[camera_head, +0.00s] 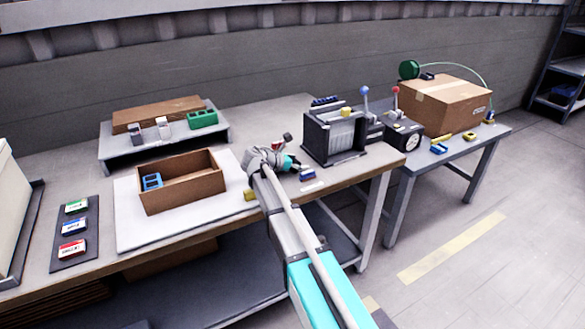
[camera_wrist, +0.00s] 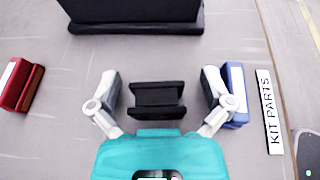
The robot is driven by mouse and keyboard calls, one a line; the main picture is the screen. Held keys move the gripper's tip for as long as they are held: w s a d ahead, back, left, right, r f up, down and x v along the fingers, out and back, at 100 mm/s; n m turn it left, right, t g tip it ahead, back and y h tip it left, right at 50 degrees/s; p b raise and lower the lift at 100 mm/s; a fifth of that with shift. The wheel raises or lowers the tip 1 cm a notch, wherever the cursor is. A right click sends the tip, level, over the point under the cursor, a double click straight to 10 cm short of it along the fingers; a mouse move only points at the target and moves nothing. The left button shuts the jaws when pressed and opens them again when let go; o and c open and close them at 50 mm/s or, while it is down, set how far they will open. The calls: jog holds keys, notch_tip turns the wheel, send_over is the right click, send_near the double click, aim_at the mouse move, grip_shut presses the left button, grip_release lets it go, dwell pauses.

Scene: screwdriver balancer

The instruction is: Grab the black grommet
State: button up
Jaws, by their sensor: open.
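The black grommet (camera_wrist: 157,99), a small spool-like block with flanged ends, stands on the grey table top in the wrist view. My gripper (camera_wrist: 160,84) is open, with one finger on each side of the grommet and a visible gap on both sides. In the head view my gripper (camera_head: 295,163) is low over the table, left of the dark rack. I cannot make out the grommet there.
A blue block (camera_wrist: 237,84) lies close beside my right finger, near the KIT PARTS label (camera_wrist: 268,110). A red block (camera_wrist: 20,85) lies to the left. The dark rack (camera_head: 334,135) stands just beyond. A wooden box (camera_head: 181,190) is on the left.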

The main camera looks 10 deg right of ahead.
jog(key=c, duration=1)
jog(key=shift+r, duration=0.15)
notch_tip(320, 180, up, 3)
jog(key=p, duration=0.3)
jog(key=s+d+r+p, duration=0.6)
jog(key=s+r+p, duration=0.3)
jog(key=s, duration=0.3)
jog(key=shift+s+d+r+p, duration=0.25)
jog(key=shift+r+p, duration=0.1)
jog(key=shift+p, duration=0.2)
jog(key=shift+a, duration=0.1)
